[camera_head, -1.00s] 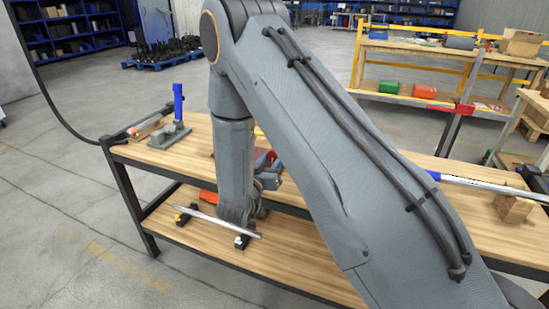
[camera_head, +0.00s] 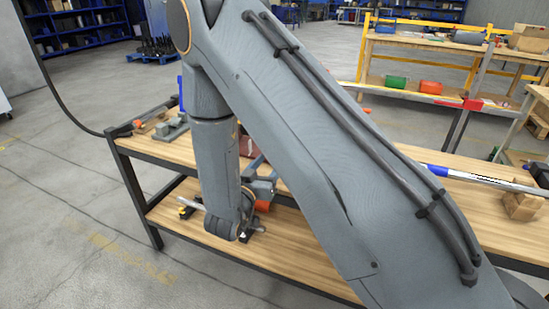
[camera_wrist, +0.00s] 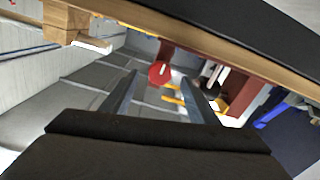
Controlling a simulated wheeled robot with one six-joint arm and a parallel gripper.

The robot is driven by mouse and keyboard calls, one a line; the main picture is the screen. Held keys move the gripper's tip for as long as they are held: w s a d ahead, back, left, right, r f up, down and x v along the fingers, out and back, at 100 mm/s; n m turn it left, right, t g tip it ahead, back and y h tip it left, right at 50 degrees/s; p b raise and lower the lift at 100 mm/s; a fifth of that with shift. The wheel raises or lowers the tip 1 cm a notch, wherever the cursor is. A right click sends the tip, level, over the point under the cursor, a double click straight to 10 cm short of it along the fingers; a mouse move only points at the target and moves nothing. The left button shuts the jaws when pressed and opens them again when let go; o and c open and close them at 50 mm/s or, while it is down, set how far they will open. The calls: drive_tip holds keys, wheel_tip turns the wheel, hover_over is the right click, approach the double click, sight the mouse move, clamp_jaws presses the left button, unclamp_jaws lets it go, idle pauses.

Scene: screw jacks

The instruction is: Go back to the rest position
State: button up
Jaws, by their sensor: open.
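My gripper (camera_wrist: 158,92) is open and empty in the wrist view, its two grey fingers spread apart. Beyond the fingertips is a red round knob (camera_wrist: 158,73), apart from them as far as I can tell. In the head view my grey arm crosses the middle of the picture, its wrist hanging low in front of the workbench (camera_head: 290,245). The gripper is mostly hidden there beside the wrist. A silver rod (camera_head: 190,203) on the lower shelf is largely covered by my wrist. An orange piece (camera_head: 262,206) shows just right of the wrist.
A grey base (camera_head: 172,129) with a blue upright (camera_head: 181,92) stands at the bench's left end, partly behind my arm. A blue-and-silver bar (camera_head: 470,177) rests at the right near a wooden block (camera_head: 523,205). The floor left of the bench is clear.

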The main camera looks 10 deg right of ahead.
drive_tip(key=shift+s+a, duration=0.2)
drive_tip(key=shift+s, duration=0.05)
drive_tip(key=shift+w+d+g+y, duration=0.1)
drive_tip(key=shift+w+g+y, duration=0.4)
drive_tip(key=shift+w+y, duration=0.55)
drive_tip(key=shift+w+f+g+y+p, duration=0.1)
drive_tip(key=shift+g+y+p, duration=0.25)
drive_tip(key=shift+y, duration=0.6)
drive_tip(key=shift+a+n+g+y, duration=0.3)
drive_tip(key=shift+a+g+y, duration=0.05)
drive_tip(key=shift+y, duration=0.25)
drive_tip(key=shift+s+a+g+y, duration=0.25)
drive_tip(key=shift+g+y, duration=0.15)
drive_tip(key=shift+y, duration=0.2)
drive_tip(key=s+d+r+n+g+y, duration=0.1)
drive_tip(key=s+d+r+g, duration=0.1)
drive_tip(key=s, duration=0.8)
drive_tip(key=s+d+r+n+g+y+p, duration=0.1)
drive_tip(key=s+g, duration=0.4)
drive_tip(key=s, duration=0.5)
drive_tip(key=s+d+r+n+g+y+p, duration=0.1)
drive_tip(key=s+d+r+n+g+y, duration=0.1)
drive_tip(key=s, duration=0.7)
drive_tip(key=shift+s+d+r+g, duration=0.4)
drive_tip(key=shift+d+r+g, duration=0.45)
drive_tip(key=shift+g, duration=0.35)
